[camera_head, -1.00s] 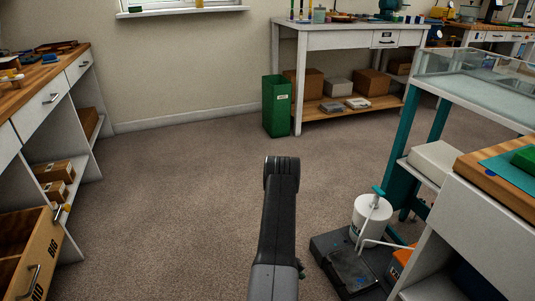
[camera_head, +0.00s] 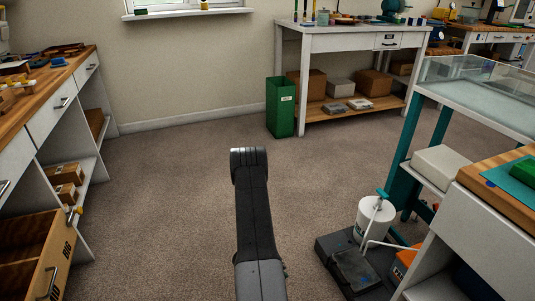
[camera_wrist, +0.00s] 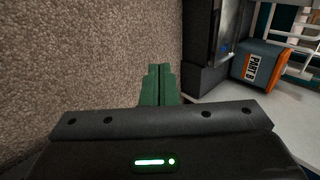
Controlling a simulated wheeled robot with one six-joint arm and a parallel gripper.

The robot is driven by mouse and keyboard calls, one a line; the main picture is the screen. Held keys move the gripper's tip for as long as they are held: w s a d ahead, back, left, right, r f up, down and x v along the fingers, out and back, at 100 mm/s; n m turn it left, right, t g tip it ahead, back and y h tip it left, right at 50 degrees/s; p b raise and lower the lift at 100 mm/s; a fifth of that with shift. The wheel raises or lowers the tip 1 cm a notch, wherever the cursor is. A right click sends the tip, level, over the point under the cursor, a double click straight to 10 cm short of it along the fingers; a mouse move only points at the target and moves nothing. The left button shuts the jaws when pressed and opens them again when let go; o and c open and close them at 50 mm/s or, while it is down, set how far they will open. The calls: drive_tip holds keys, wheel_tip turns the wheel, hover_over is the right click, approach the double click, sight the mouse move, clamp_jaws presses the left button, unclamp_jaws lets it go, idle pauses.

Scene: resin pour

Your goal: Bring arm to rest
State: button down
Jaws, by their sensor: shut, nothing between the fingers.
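My arm reaches out over the carpet in the head view, its dark upper link in the middle of the picture; the gripper itself is hidden there. In the wrist view my gripper (camera_wrist: 160,72) shows as two green fingers pressed together, shut and empty. The fingers point over the carpet, close to the edge of a dark base at their right. No object touches the fingers.
A workbench with an open drawer (camera_head: 55,262) is at left. A green bin (camera_head: 281,107) stands behind. The middle carpet is clear.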

drive_tip(key=shift+v, duration=1.15)
